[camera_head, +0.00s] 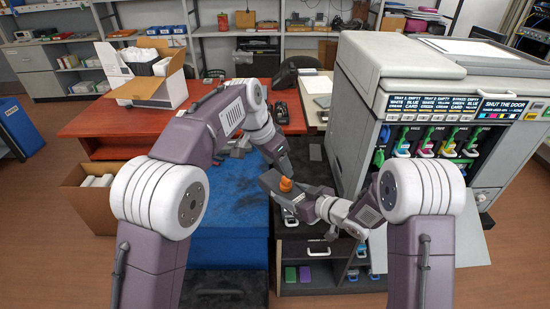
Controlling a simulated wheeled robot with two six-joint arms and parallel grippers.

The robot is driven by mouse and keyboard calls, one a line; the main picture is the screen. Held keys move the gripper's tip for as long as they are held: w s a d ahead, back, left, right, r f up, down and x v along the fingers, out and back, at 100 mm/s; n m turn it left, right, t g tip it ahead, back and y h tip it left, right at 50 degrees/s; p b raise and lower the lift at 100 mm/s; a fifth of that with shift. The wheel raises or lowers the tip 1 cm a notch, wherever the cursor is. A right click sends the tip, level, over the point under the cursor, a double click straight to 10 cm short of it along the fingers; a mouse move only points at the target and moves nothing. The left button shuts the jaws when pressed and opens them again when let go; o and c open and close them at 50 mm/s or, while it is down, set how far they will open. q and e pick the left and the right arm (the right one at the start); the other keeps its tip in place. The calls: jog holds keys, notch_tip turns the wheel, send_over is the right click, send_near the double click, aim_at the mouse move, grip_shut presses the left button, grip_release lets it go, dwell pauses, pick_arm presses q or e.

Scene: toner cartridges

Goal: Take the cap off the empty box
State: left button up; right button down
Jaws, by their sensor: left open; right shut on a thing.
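A small orange cap (286,184) shows near the middle of the view, against a dark, elongated box (270,181) above the dark cabinet top. My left gripper (284,168) is open, just above the orange cap, pointing down at it. Whether its fingers touch the cap is too small to tell. My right gripper (290,203) is shut on the dark box and comes in from the lower right, below the cap. The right gripper and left arm hide part of the box.
A large grey printer (355,110) with an open front and coloured cartridges stands at right. A blue-topped surface (235,215) lies left of the dark cabinet (305,245). Cardboard boxes stand on the red desk (115,122) and at left (85,205).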

aim_at(286, 180)
pick_arm(q)
jog(key=x, duration=0.9)
jog(key=shift+w+f, duration=0.15)
jog(key=shift+f, duration=0.05)
grip_shut()
jog(key=shift+r, duration=0.15)
jog(key=shift+r, duration=1)
jog(key=shift+r, duration=2)
